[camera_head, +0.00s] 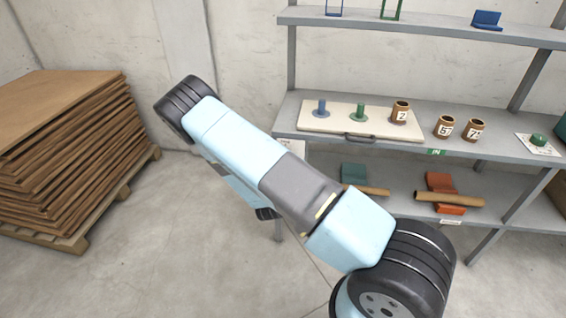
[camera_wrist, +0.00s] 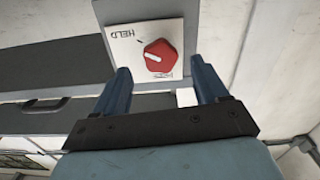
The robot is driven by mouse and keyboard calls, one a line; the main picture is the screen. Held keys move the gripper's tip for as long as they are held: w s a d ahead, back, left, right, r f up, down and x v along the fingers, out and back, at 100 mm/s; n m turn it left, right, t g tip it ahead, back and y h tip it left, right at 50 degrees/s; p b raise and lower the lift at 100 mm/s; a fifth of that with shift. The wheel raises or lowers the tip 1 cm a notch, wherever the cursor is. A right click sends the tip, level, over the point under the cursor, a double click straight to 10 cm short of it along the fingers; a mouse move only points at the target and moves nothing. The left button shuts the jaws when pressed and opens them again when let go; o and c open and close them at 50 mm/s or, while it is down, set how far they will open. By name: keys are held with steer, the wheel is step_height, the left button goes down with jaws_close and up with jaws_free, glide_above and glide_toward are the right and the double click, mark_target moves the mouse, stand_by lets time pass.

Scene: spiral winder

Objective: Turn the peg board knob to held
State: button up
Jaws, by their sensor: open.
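The red knob (camera_wrist: 161,55) sits on a white square plate (camera_wrist: 122,50) in the wrist view. A HELD label, upside down in this view, is at the plate's upper left. A second label below the knob is too small to read. In the head view my arm is in front, and neither knob nor gripper shows.
A grey shelf (camera_head: 468,115) carries a pale board (camera_head: 340,121) with a blue peg, a green peg and a brown tube. More tubes (camera_head: 444,127) and a green button (camera_head: 538,139) stand to the right. Stacked brown sheets (camera_head: 70,145) are at left; the floor between is clear.

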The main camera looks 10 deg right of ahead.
steer(key=v, duration=0.8)
steer(key=shift+s, duration=0.2)
steer(key=shift+w+a, duration=0.1)
steer(key=w+a+r+m+g+y, duration=0.1)
steer(key=w+r+g+y, duration=0.15)
steer(key=r, duration=0.85)
steer(key=w+a+r+m+g+y, duration=0.1)
steer(key=r+m+g+y, duration=0.2)
steer(key=r, duration=0.7)
steer(key=s+d+r+n+g+y, duration=0.2)
steer(key=s+r, duration=0.3)
steer(key=r, duration=0.3)
steer(key=s+d+r+n+g+y, duration=0.1)
steer(key=s+r+n, duration=0.1)
steer(key=s+r, duration=0.35)
steer(key=s+d+r+n, duration=0.1)
steer(key=s+d+r, duration=0.2)
steer(key=s, duration=0.4)
steer(key=s+d+r+n+g+h, duration=0.1)
steer(key=s+d+r, duration=0.1)
steer(key=s+r, duration=0.3)
steer(key=s+d+r+n+g, duration=0.1)
steer(key=s+d+r, duration=0.2)
steer(key=s, duration=0.8)
steer(key=shift+d+r+h, duration=0.3)
steer(key=shift+r+h, duration=0.05)
steer(key=shift+r, duration=0.45)
steer(key=shift+s+g, duration=0.1)
steer(key=shift+g, duration=0.15)
